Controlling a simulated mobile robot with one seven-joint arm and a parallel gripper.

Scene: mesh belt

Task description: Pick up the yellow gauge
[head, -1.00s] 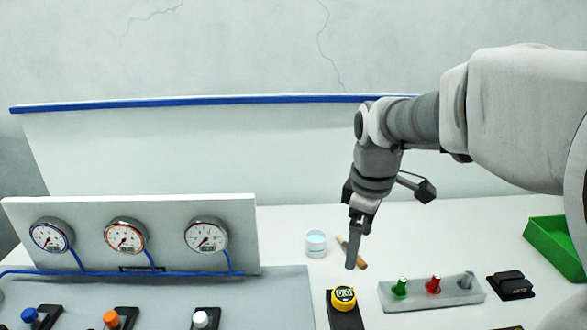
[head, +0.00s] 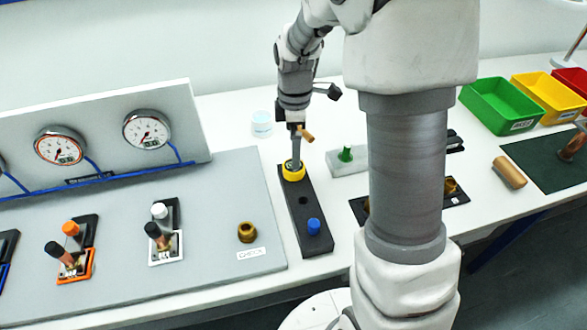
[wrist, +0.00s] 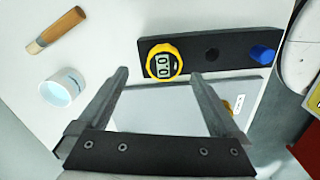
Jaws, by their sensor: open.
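The yellow gauge (head: 292,174) is a round dial with a digital face. It sits at the far end of a black holder (head: 304,224), which also has an empty hole and a blue cap (head: 314,226). My gripper (head: 296,158) is over the gauge in the head view and hides part of its face. In the wrist view the gauge (wrist: 163,61) shows its display, just beyond and between the tips of my open gripper (wrist: 160,76). Nothing is held between the fingers.
A white cup (head: 261,124) and a wooden-handled tool (wrist: 57,28) lie near the holder. A grey panel (head: 205,235) with gauges and valves stands to the left. A block with a green knob (head: 346,155) is to the right, and a green bin (head: 500,106) is farther right.

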